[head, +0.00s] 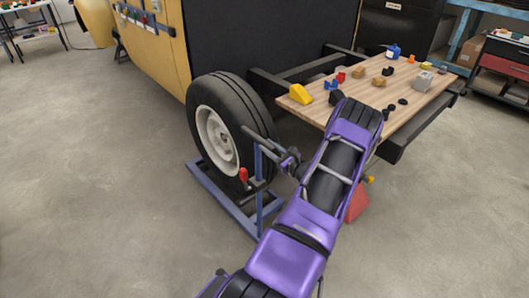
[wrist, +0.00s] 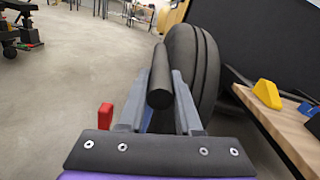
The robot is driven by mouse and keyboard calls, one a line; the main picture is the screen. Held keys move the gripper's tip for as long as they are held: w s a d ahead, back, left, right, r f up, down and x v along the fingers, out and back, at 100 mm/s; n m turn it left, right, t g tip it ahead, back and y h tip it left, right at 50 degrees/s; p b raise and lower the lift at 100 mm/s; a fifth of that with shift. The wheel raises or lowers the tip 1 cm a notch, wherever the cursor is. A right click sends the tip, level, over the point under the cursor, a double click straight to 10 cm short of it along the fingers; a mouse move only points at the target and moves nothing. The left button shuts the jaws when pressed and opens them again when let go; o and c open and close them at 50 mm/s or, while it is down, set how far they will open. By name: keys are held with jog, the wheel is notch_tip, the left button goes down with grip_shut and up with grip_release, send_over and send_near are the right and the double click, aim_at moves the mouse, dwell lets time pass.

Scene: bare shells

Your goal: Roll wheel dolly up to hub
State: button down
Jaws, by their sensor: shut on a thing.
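The wheel dolly (head: 222,206) is a low blue frame with an upright post, standing on the floor. A black tyre with a white rim (head: 216,140) stands upright on it; the tyre also shows in the wrist view (wrist: 207,75). My gripper (head: 287,160) is shut on the dolly's black handle bar (head: 258,139). In the wrist view, the grey fingers of my gripper (wrist: 160,88) lie either side of this bar (wrist: 160,70). A red-handled lever (head: 243,176) sits on the dolly. I cannot make out the hub; the tyre and dark body may hide it.
A yellow and black vehicle body (head: 160,45) stands behind the wheel, with dark chassis beams (head: 300,70). A wooden bench top (head: 425,105) with a yellow wedge (head: 300,94) and several small parts is at right. Floor (head: 90,190) is clear at left.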

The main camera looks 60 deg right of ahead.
jog(key=shift+s+d+r, duration=0.1)
jog(key=shift+s+d, duration=0.1)
jog(key=shift+d, duration=0.2)
jog(key=c, duration=0.7)
grip_release()
jog(key=shift+o, duration=0.5)
jog(key=shift+a, duration=0.1)
jog(key=p+v, duration=0.1)
jog(key=v, duration=1.6)
jog(key=shift+s+a, duration=0.15)
